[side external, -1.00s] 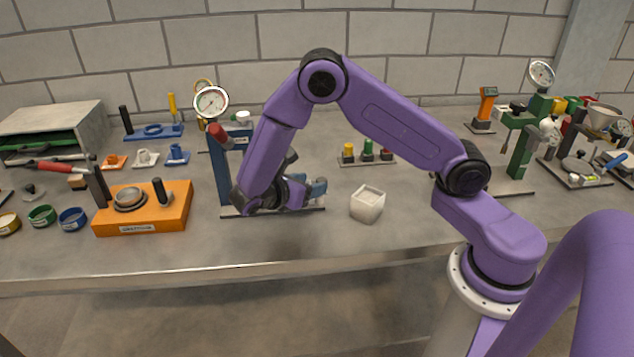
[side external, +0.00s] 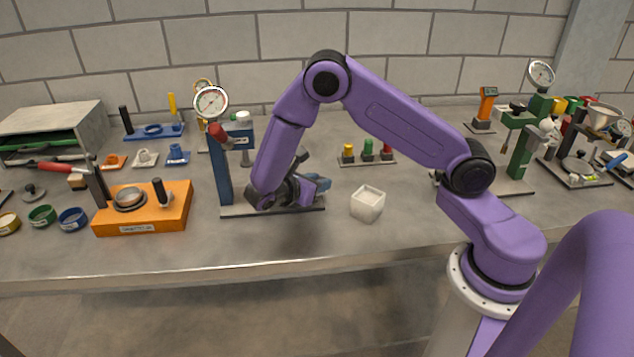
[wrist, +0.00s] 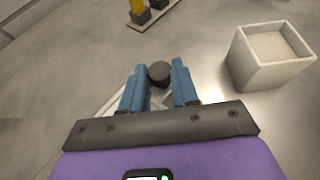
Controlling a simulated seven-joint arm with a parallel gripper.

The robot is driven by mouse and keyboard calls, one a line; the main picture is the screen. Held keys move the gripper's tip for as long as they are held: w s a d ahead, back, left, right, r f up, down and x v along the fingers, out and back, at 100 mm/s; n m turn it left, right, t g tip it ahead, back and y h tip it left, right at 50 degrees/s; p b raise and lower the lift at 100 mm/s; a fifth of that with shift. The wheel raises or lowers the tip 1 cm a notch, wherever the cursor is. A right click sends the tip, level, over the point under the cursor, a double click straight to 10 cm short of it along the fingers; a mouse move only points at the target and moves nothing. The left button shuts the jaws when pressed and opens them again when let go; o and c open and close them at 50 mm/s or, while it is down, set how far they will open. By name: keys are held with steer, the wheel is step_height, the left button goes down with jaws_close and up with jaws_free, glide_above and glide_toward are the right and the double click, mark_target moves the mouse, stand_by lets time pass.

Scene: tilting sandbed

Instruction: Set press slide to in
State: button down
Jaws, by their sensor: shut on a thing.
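The blue press (side external: 220,174) with a round dial gauge (side external: 211,102) and a red-tipped lever (side external: 217,132) stands upright left of my arm on a thin dark base plate (side external: 238,211). My gripper (side external: 318,184) is low at the right end of that base plate, fingers pointing right. In the wrist view, its two blue fingers (wrist: 158,82) are on either side of a dark round knob (wrist: 159,72), shut on it. A pale flat piece shows partly under the fingers. My arm hides the middle of the press base, so how the knob joins the slide cannot be seen.
A white open box (side external: 367,204) stands close to the right of my gripper. A rack of coloured buttons (side external: 367,157) is behind it. An orange fixture (side external: 143,213) is at the left, and a green press (side external: 520,150) at the right. The front bench strip is clear.

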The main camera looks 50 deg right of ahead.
steer(key=w+a, duration=0.8)
steer(key=shift+w+a+r, duration=0.1)
steer(key=shift+a, duration=0.05)
steer(key=c, duration=0.9)
jaws_free()
steer(key=shift+o, duration=0.2)
steer(key=v, duration=1.7)
steer(key=shift+a, duration=0.2)
